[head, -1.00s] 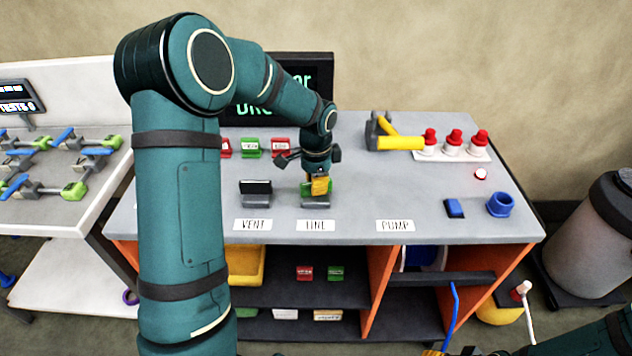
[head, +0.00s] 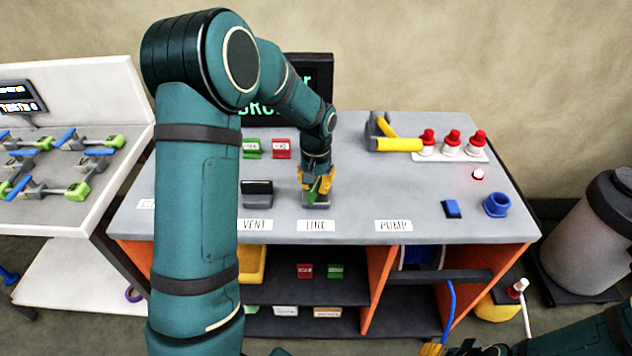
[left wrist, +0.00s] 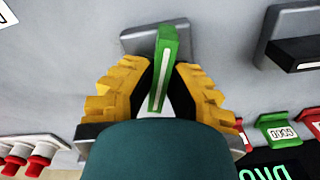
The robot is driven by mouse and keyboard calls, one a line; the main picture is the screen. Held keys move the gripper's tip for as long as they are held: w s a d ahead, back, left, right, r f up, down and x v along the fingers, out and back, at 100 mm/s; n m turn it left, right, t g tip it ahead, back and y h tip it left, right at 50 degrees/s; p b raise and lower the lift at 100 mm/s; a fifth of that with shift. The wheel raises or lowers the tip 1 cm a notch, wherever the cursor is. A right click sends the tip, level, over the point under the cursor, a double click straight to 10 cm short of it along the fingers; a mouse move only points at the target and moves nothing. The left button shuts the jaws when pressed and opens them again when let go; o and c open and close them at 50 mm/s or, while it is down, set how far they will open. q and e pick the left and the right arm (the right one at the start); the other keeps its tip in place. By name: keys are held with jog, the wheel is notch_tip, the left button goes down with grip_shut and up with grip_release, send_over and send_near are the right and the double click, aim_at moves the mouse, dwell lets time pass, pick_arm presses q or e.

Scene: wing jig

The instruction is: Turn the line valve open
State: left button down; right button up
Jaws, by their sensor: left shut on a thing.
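The LINE station is a grey base (head: 316,206) behind the LINE label (head: 316,225); it also shows in the left wrist view (left wrist: 138,38). An upright green piece with a pale stripe (left wrist: 165,65) stands over this base; I take it as the line valve's handle. My left gripper (head: 317,187) is shut on it from above, with yellow fingers on both sides in the left wrist view (left wrist: 158,85). In the head view the gripper partly hides the green piece. My right gripper (head: 433,349) shows only in part at the bottom edge; its jaw state is unclear.
A dark VENT block (head: 257,192) stands just left of the LINE base. Green and red tags (head: 252,149) and a screen (head: 318,75) are behind. The bench above PUMP is clear.

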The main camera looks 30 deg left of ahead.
aim_at(316, 183)
pick_arm(q)
jog(key=shift+n+p, duration=0.45)
jog(key=shift+n, duration=1.45)
jog(key=shift+s+f, duration=0.1)
jog(key=c, duration=1)
grip_release()
jog(key=shift+o, duration=0.2)
notch_tip(316, 183, up, 12)
